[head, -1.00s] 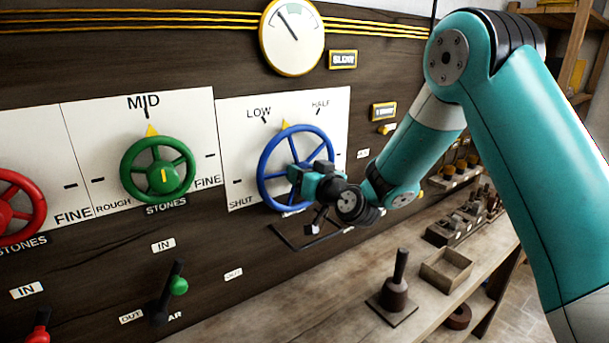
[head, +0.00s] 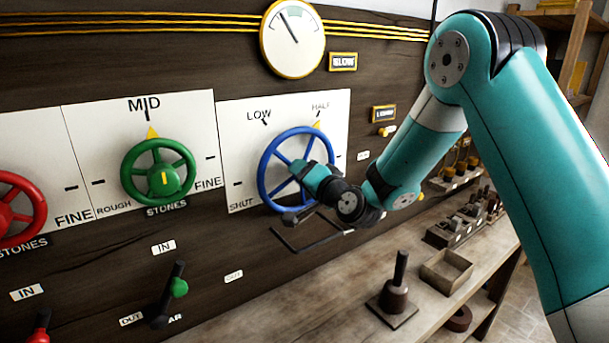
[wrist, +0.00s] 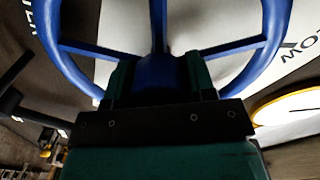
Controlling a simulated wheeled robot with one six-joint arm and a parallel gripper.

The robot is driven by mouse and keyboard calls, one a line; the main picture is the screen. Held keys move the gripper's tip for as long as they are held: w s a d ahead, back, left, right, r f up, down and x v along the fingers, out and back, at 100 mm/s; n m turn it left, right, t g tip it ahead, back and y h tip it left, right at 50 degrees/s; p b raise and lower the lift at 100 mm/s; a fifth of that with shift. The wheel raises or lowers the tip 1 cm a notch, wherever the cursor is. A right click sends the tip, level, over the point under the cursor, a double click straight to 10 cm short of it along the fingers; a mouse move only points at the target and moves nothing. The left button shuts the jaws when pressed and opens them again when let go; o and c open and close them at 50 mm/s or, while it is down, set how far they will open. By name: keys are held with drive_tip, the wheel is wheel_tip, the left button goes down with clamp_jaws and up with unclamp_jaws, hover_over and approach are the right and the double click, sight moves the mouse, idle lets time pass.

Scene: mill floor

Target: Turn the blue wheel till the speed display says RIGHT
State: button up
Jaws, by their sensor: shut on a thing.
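The blue wheel (head: 270,164) is mounted on a white plate (head: 236,130) marked SHUT, LOW and HALF. Its yellow pointer (head: 318,125) is at the HALF mark. My gripper (head: 303,170) is shut on the hub of the blue wheel; in the wrist view the jaws (wrist: 160,85) close around the blue hub, with rim and spokes beyond. The speed display (head: 343,62), right of the round dial, seems to read SLOW, though its letters are blurred. The dial (head: 292,38) has its needle left of the pale green band.
The green wheel (head: 158,172) and red wheel (head: 18,212) are on the panel to the left. A green-knobbed lever (head: 178,287) is below. The bench holds a dark stamp-like tool (head: 396,295) and an open wooden box (head: 447,270). A second small display (head: 384,113) is blurred.

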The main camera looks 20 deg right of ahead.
drive_tip(key=shift+d+m, duration=0.1)
drive_tip(key=shift+m, duration=0.2)
drive_tip(key=o, duration=0.9)
drive_tip(key=shift+b+v, duration=7.5)
drive_tip(key=shift+v, duration=1.2)
